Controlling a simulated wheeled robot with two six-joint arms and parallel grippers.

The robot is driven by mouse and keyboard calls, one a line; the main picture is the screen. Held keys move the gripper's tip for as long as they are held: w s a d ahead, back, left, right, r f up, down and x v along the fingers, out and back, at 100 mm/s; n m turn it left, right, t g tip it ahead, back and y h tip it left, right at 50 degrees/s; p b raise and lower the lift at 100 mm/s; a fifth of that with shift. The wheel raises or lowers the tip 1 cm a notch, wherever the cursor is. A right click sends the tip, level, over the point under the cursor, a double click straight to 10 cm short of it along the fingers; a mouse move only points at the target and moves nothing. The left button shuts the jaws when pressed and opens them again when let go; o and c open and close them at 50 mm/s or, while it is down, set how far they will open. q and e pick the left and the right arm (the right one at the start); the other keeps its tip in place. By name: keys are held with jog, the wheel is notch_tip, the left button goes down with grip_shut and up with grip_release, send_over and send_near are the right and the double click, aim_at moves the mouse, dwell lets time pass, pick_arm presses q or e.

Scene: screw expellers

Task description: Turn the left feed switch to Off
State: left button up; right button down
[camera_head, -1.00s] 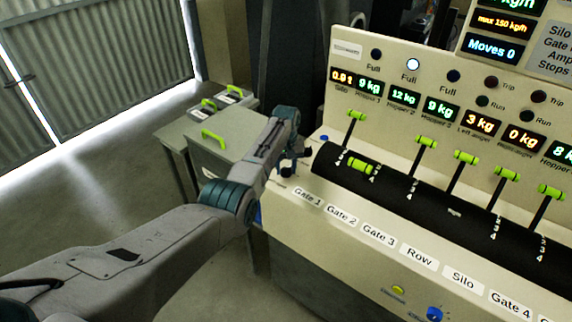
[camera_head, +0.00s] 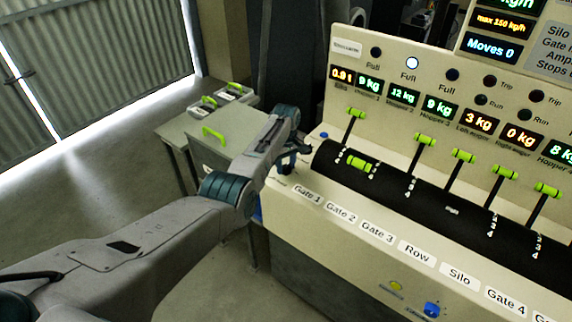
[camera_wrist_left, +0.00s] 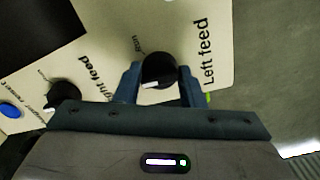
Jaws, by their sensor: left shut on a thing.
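The left feed switch (camera_wrist_left: 158,68) is a round black knob with a white mark near its lower edge in the left wrist view. The "Left feed" label stands to its right, and small print, seemingly "Run", is at its upper left. My left gripper (camera_wrist_left: 157,80) has one finger on each side of the knob and is shut on it. In the head view my left gripper (camera_head: 290,158) is at the left end of the cream console (camera_head: 330,215); the knob is hidden there. My right gripper is not in view.
A second black knob (camera_wrist_left: 65,94), labelled right feed, and a blue button (camera_wrist_left: 9,110) are on the same panel. Several green-handled levers (camera_head: 425,139) rise from the black drum (camera_head: 400,190). A grey box (camera_head: 215,155) with a green handle stands just left of my gripper.

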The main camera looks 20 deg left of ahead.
aim_at(286, 165)
pick_arm(q)
jog(key=shift+r, duration=0.1)
jog(key=o, duration=1)
jog(key=shift+r, duration=0.5)
notch_tip(286, 165, up, 10)
jog(key=shift+f+b, duration=0.1)
jog(key=shift+b, duration=1.05)
jog(key=shift+f, duration=0.1)
